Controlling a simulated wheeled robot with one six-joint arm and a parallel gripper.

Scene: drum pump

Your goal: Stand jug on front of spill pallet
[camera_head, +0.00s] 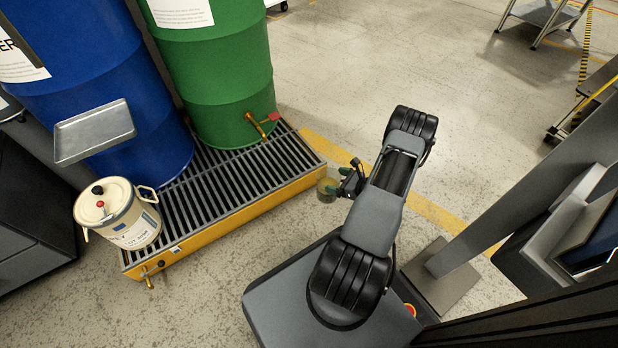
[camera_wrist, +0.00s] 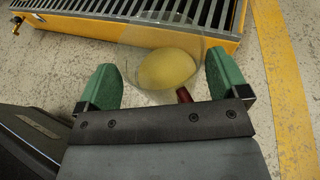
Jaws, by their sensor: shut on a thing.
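The jug (camera_head: 327,187) is a clear vessel with yellowish liquid in it. My gripper (camera_head: 346,178) is shut on it and holds it just off the front right end of the spill pallet (camera_head: 262,203). In the wrist view the jug (camera_wrist: 168,68) sits between the green fingers of my gripper (camera_wrist: 163,82), with a dark red part below it. The yellow pallet (camera_wrist: 110,30) with its dark grating lies just beyond the jug. I cannot tell how high the jug is above the floor.
A blue drum (camera_head: 110,105) and a green drum (camera_head: 222,75) stand on the pallet's back. A cream lidded can (camera_head: 125,218) stands at its left end. The front strip of grating is clear between the can and the right end. A metal tray (camera_head: 95,132) hangs before the blue drum.

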